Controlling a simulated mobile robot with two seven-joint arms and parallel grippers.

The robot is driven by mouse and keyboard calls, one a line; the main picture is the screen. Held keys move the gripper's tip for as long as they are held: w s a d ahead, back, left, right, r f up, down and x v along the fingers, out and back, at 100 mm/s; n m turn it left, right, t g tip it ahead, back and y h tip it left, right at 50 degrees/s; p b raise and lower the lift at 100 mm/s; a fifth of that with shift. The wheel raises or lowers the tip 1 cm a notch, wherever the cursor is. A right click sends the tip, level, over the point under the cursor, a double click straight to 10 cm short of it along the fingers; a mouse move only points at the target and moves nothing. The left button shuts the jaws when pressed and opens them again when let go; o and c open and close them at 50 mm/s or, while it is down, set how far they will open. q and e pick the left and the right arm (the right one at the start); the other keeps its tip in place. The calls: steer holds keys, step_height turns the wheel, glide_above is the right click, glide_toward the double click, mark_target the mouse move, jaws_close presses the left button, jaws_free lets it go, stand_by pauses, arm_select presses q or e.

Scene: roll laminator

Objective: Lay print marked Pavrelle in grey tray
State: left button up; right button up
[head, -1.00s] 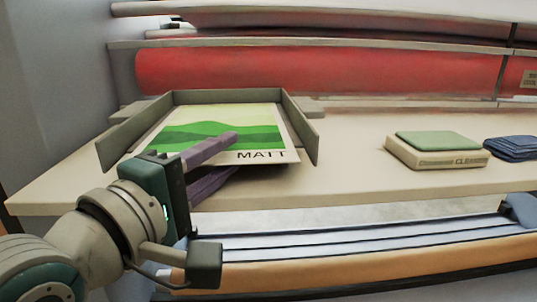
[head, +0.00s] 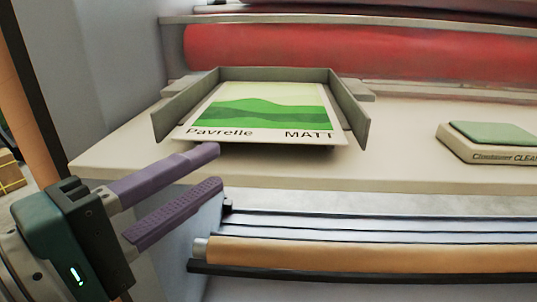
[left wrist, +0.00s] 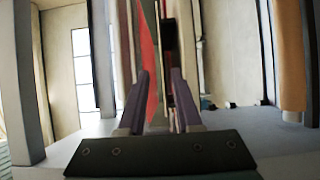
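The print marked Pavrelle (head: 262,108) lies in the grey tray (head: 350,105), face up. It shows green hills on a pale ground, with "Pavrelle" and "MATT" along its front edge. That front edge sits at the tray's open front side. My left gripper (head: 218,168) is in front of the tray and below the print, apart from both. Its two purple fingers are spread with nothing between them. In the left wrist view the fingers (left wrist: 158,88) also stand apart and empty. My right gripper is not in view.
The tray stands on a beige table (head: 400,160) before a red roller (head: 350,52). A cleaning block with a green top (head: 490,140) lies to the right. A rail and an orange-brown roll (head: 370,255) run below the table's front edge.

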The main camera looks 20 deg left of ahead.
arm_select(q)
steer(key=s+d+f+m+g+y, duration=0.1)
steer(key=s+f+m+g, duration=0.2)
steer(key=f+m+g, duration=0.4)
steer(key=s+a+f+m+g+y, duration=0.3)
steer(key=s+f+m+g, duration=0.3)
steer(key=s+m, duration=0.4)
steer(key=shift+s+a+f+g, duration=0.25)
steer(key=shift+s+g, duration=0.15)
steer(key=shift+s, duration=0.45)
